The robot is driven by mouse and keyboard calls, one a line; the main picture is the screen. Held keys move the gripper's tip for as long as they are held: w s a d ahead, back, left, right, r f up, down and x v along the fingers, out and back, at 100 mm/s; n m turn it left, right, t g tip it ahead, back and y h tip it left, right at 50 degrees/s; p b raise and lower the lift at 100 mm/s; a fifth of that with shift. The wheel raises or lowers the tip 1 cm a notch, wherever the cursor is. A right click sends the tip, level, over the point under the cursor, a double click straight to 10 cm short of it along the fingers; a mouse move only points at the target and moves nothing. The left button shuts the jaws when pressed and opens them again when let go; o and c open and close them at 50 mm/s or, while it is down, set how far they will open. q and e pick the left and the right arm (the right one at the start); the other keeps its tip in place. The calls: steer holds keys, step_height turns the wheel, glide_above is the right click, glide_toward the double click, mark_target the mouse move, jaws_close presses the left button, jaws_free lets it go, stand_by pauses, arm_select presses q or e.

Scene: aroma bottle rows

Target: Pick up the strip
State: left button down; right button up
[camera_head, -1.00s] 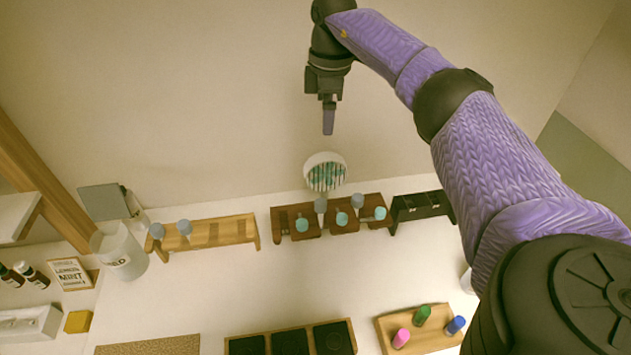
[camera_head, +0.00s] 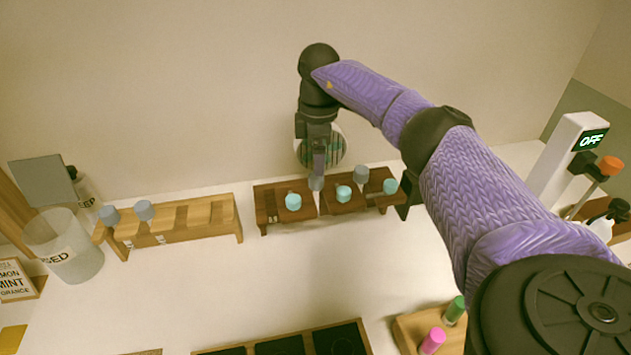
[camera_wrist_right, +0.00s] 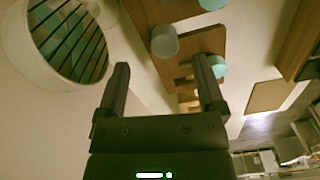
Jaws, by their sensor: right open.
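My right gripper (camera_head: 319,168) points down in front of the holder, near the rack's back. In the wrist view its two fingers (camera_wrist_right: 163,70) are apart with nothing between them, and the holder lies left of them. My left gripper is out of view.
The dark wooden rack (camera_head: 268,205) holds several capped bottles close to my right gripper. A lighter rack (camera_head: 222,218) with two grey-capped bottles and a clear bin (camera_head: 75,255) stand to the left. A white device reading OFF (camera_head: 560,155) is at right. The middle counter is clear.

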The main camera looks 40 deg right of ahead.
steer(key=f, duration=0.3)
steer(key=f+b, duration=0.1)
steer(key=f, duration=0.1)
steer(key=shift+s+a+f, duration=0.1)
steer(key=shift+a+f, duration=0.15)
steer(key=shift+a, duration=0.05)
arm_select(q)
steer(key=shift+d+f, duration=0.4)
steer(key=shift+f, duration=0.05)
